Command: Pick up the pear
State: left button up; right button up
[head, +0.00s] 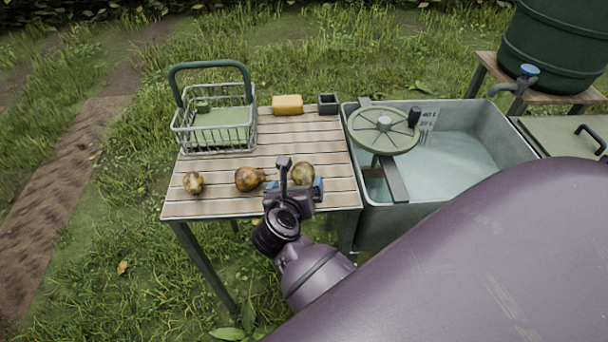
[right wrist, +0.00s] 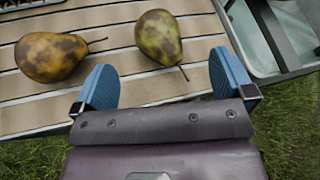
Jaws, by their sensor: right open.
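Several pears lie in a row on the slatted wooden table (head: 225,208). A small yellow-brown pear (head: 193,182) is at the left, a browner one (head: 248,179) in the middle, and a greenish one (head: 303,173) at the right. In the right wrist view, the brown-yellow pear (right wrist: 50,57) is at the left and the green mottled pear (right wrist: 159,36) lies ahead of the gap between my blue fingers. My right gripper (right wrist: 165,85) is open and empty at the table's front edge, just short of the green pear. My left gripper is not in view.
A wire basket (head: 214,148) with a green handle stands at the table's back left. A yellow block (head: 287,105) and a small dark box (head: 328,104) are at the back. A metal water basin (head: 470,180) with a round green wheel (head: 384,130) adjoins the table's right side.

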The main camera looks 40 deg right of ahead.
aim_at(300, 177)
jog(key=shift+x, duration=3.85)
jog(key=shift+w+a+f, duration=0.1)
jog(key=shift+a+f, duration=0.05)
jog(key=shift+f, duration=0.1)
jog(key=c, duration=1.1)
jog(key=shift+r, duration=0.15)
